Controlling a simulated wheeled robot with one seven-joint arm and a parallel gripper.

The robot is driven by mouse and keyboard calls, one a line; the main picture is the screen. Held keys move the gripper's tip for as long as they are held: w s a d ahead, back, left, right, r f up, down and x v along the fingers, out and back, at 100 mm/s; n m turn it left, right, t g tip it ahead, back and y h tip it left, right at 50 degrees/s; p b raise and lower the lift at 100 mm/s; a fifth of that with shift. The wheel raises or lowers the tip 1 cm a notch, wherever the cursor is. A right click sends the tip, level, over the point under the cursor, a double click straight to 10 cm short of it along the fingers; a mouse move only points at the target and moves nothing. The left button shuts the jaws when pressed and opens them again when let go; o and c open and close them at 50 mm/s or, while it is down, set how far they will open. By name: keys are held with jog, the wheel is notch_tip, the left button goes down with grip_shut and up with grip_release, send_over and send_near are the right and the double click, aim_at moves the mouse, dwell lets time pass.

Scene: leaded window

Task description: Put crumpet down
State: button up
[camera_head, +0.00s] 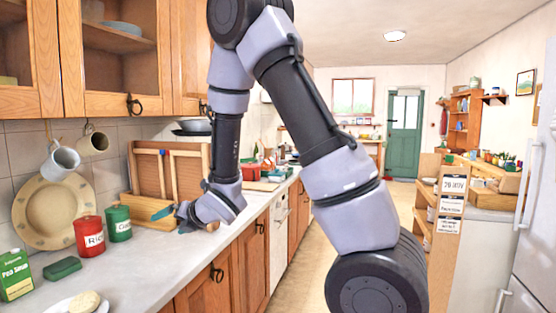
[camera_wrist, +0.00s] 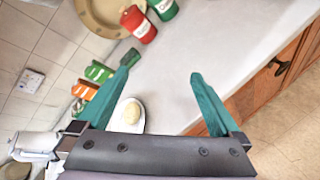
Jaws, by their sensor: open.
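The pale round crumpet (camera_head: 84,301) lies on a white plate (camera_head: 62,306) on the counter at the lower left of the head view, partly cut off by the frame's edge. In the wrist view the crumpet (camera_wrist: 131,113) sits on the plate (camera_wrist: 120,126), beside my left finger. My gripper (camera_wrist: 161,72) has its two teal fingers spread wide, with only bare countertop showing between them. In the head view my gripper (camera_head: 174,213) is over the counter, to the right of the tins and apart from the crumpet.
A red rice tin (camera_head: 89,237), a green tin (camera_head: 118,224), a green block (camera_head: 62,268) and a pea soup carton (camera_head: 15,276) stand on the counter (camera_head: 150,262). A large beige plate (camera_head: 54,212) leans on the tiles, and mugs (camera_head: 60,161) hang above. The counter's front middle is clear.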

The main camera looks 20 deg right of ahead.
jog(key=s+d+r+m+h, duration=0.25)
jog(key=d+r+m, duration=0.45)
jog(key=d+m, duration=0.35)
jog(key=s+d+r+m+h, duration=0.2)
jog(key=d+r+m+h, duration=0.1)
jog(key=d+r+m, duration=0.7)
jog(key=s+d+r+m+g, duration=0.1)
jog(key=s+r+m, duration=0.1)
jog(key=s+m, duration=0.7)
jog(key=s+d+r+m+g, duration=0.2)
jog(key=s+m, duration=0.7)
jog(key=s, duration=0.1)
jog(key=shift+s, duration=0.2)
